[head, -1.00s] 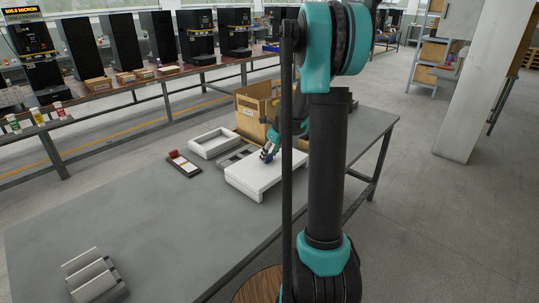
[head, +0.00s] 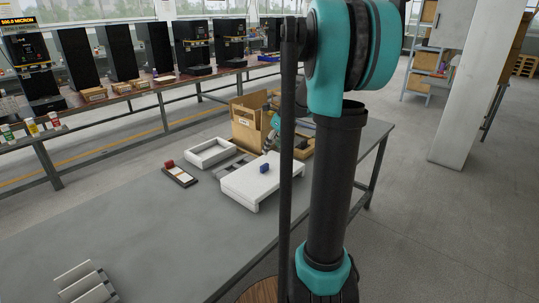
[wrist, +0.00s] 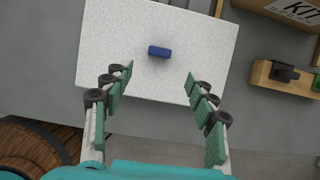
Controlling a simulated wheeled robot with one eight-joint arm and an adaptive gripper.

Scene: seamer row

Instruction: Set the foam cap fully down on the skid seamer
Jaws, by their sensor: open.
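The foam cap (head: 245,185) is a white speckled slab with a small blue grip block (head: 264,168) on top. It lies flat and level on the grey table, with a foot-like part showing under its near corner. In the wrist view the cap (wrist: 120,35) and its blue block (wrist: 160,51) are fully clear of the fingers. My gripper (wrist: 160,88) is open and empty, its fingers spread above the cap and apart from the block. In the head view my gripper is mostly hidden behind my arm. I cannot make out the skid seamer under the cap.
A white open frame (head: 210,153) and a small dark tray (head: 180,176) with a red item lie left of the cap. A cardboard box (head: 246,125) stands behind it. White slabs in a rack (head: 85,284) lie at the near left. The table's left middle is clear.

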